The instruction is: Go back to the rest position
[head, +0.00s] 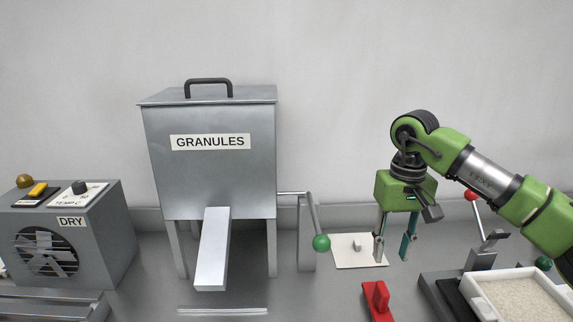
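My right gripper (392,256) hangs down at the right of the head view with its two fingers apart. Nothing shows between the fingers. It is above the grey bench, by the right edge of a white plate (350,262) with a small grey block on it. I cannot tell whether the fingertips touch anything. My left gripper is out of view.
A metal GRANULES hopper (207,160) with a green-knobbed lever (321,243) stands left of the gripper. A DRY heater box (75,245) is at far left. A red-handled piece (377,298), a red-knobbed lever (478,215) and a white tray of granules (487,303) are nearby.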

